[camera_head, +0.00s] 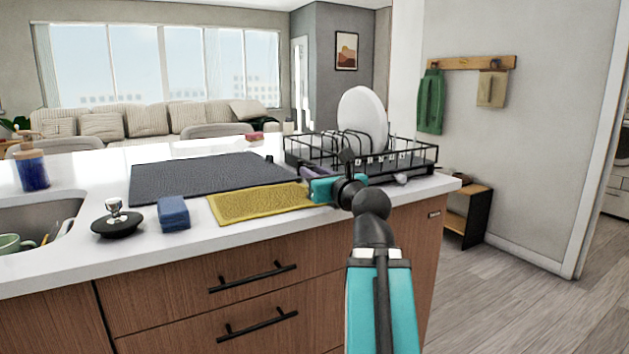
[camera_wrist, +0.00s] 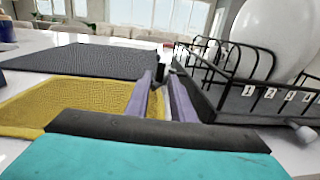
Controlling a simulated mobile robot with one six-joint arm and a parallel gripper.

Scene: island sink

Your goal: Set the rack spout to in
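The black wire dish rack (camera_head: 425,165) stands at the right end of the white counter and also shows at the right of the wrist view (camera_wrist: 215,75). A rounded grey piece (camera_head: 401,178) sticks out low at its front, below small white number tags; it also shows in the wrist view (camera_wrist: 303,132). I cannot tell whether this is the spout. My gripper (camera_head: 308,174) is at the rack's left side, over the yellow mat's right end. In the wrist view its two lavender fingers (camera_wrist: 161,80) stand apart, with no held object visible between them.
A large white plate (camera_head: 362,120) stands in the rack. The yellow mat (camera_head: 255,204) and dark grey mat (camera_head: 195,176) lie left of it. A blue sponge (camera_head: 173,213), black round dish (camera_head: 117,225) and sink (camera_head: 45,217) are farther left. Drawer handles (camera_head: 253,277) project from the front.

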